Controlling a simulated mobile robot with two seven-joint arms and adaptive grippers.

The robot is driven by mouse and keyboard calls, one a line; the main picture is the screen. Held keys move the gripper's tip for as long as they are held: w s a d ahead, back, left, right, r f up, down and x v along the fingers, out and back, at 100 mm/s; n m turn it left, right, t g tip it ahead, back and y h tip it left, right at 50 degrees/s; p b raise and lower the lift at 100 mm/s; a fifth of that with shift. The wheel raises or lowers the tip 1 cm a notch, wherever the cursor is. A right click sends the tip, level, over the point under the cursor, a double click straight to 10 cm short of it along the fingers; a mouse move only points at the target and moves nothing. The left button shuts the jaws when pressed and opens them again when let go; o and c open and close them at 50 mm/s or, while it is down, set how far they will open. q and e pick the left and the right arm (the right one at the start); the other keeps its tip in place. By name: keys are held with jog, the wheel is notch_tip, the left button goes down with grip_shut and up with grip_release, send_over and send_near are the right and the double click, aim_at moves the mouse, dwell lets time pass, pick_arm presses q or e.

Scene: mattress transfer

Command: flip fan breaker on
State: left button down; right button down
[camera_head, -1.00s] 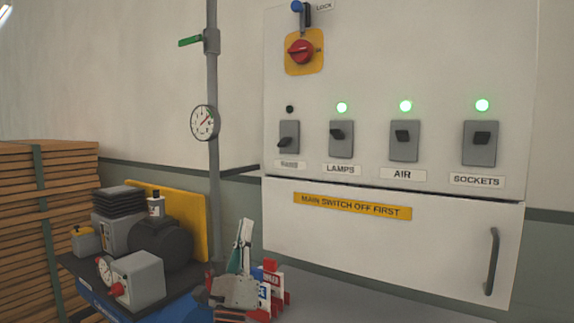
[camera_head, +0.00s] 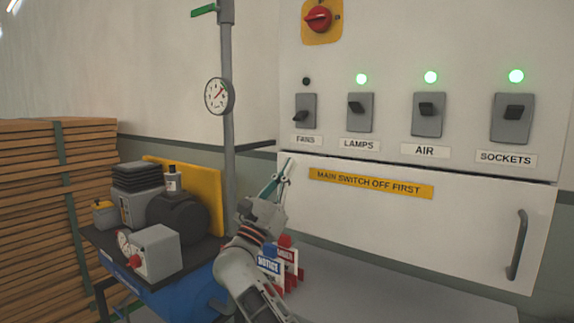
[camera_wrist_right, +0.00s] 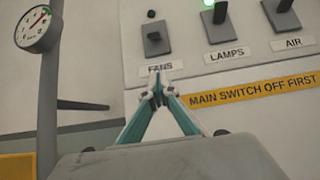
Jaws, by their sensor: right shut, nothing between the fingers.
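The fan breaker (camera_head: 305,111), over the label FANS (camera_head: 306,140), has its dark lever pointing down. The small lamp above it (camera_head: 306,81) is dark. The breaker also shows in the right wrist view (camera_wrist_right: 156,39). My right gripper (camera_head: 287,162) is shut and empty, below and a little left of the FANS label in the head view. In the right wrist view its fingertips (camera_wrist_right: 155,76) meet just under the FANS label, below the breaker. I cannot tell whether they touch the panel. My left gripper is not in view.
The LAMPS (camera_head: 360,111), AIR (camera_head: 428,115) and SOCKETS (camera_head: 512,118) breakers sit to the right, levers up, with green lamps lit. A pipe with a gauge (camera_head: 219,96) stands left. Notice signs (camera_head: 270,264) and a compressor (camera_head: 178,220) are low, near my right arm.

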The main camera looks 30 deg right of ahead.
aim_at(301, 116)
jog(key=shift+g, duration=0.3)
jog(key=p+x, duration=0.1)
jog(key=x, duration=0.6)
jog(key=shift+r, duration=0.2)
jog(key=r, duration=0.1)
jog(key=a+r+p, duration=0.1)
jog(key=shift+s+a+r, duration=0.15)
jog(key=shift+s+r, duration=0.15)
jog(key=shift+r, duration=0.1)
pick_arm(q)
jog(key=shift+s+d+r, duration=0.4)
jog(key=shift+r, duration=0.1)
pick_arm(e)
jog(key=shift+a+r, duration=0.15)
jog(key=shift+r, duration=0.15)
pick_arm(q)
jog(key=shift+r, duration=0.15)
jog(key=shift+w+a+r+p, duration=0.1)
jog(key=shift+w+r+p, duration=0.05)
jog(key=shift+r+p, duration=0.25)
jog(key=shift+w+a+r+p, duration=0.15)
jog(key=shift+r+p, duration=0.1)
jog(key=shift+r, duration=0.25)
pick_arm(e)
jog(key=shift+s+a+r+y, duration=0.1)
jog(key=shift+a+r+y, duration=0.15)
jog(key=shift+y, duration=0.15)
